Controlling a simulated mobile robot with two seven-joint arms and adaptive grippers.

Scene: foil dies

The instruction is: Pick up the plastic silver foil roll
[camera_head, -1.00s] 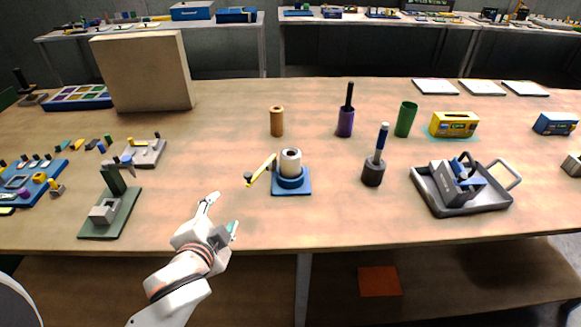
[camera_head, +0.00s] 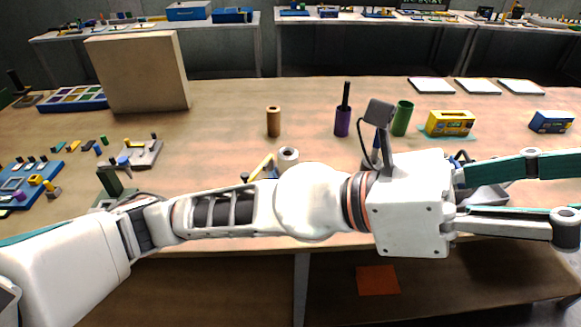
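A pale silver-grey roll (camera_head: 288,156), which I take for the foil roll, stands upright mid-table. A yellow lever (camera_head: 262,166) is beside it. My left arm crosses in front and hides the roll's lower part and most of its blue stand. My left gripper (camera_head: 545,192) is at the right, well past the roll and apart from it. Its fingers are spread and its tips run out of the picture. My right gripper is not in view.
A purple cup (camera_head: 342,122), a green cylinder (camera_head: 402,118) and a yellow box (camera_head: 450,123) stand behind my gripper. An orange-brown cylinder (camera_head: 273,122) stands behind the roll. The grey tray is mostly hidden by my gripper. A large tan box (camera_head: 138,72) stands back left.

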